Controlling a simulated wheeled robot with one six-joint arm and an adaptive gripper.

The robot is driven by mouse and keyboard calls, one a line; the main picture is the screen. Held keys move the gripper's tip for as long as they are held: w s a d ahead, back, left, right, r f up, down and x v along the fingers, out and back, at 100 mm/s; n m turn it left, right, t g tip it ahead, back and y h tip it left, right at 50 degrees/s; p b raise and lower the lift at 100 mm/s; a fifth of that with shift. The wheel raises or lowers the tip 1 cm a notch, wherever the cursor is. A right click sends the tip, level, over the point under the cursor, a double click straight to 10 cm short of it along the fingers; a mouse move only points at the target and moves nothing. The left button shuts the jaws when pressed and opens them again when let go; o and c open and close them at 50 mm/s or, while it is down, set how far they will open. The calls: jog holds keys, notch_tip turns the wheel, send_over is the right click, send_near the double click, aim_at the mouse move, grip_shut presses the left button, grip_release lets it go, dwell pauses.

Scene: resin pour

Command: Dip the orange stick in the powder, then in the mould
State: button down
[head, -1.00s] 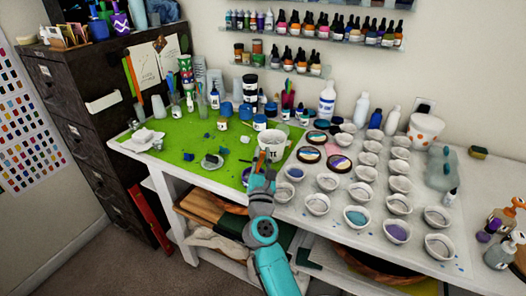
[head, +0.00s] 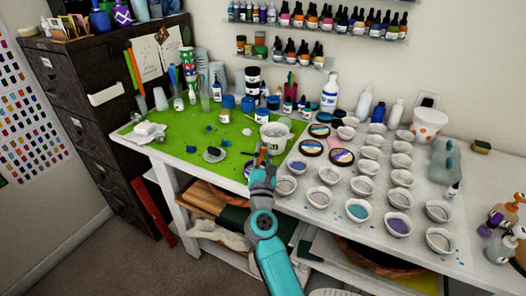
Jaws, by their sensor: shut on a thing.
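My gripper (head: 263,164) is at the front edge of the table, just in front of the white cup. It is shut on the thin orange stick (head: 262,150), which points up before the cup. I cannot tell whether the stick touches the cup. The white cup (head: 277,137) stands on the green mat with dark marks on its front. A small purple-rimmed pot (head: 248,168) is left of my gripper, partly hidden. I cannot tell which vessel holds the powder. Several small white bowls (head: 357,210), some with blue or purple contents, stand to the right; I cannot tell which is the mould.
The green mat (head: 180,150) has loose bits and a grey lump on a dish (head: 214,154). Jars and bottles (head: 329,93) line the back. Round painted pieces (head: 341,156) lie right of the cup. A dark cabinet (head: 90,100) stands left.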

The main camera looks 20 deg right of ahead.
jog(key=shift+r, duration=0.1)
jog(key=r, duration=0.1)
jog(key=s+r, duration=0.1)
jog(key=r, duration=0.1)
jog(key=shift+s+d+r, duration=0.2)
jog(key=shift+s+r, duration=0.05)
dwell(0.4)
dwell(0.4)
notch_tip(320, 180, up, 5)
dwell(0.5)
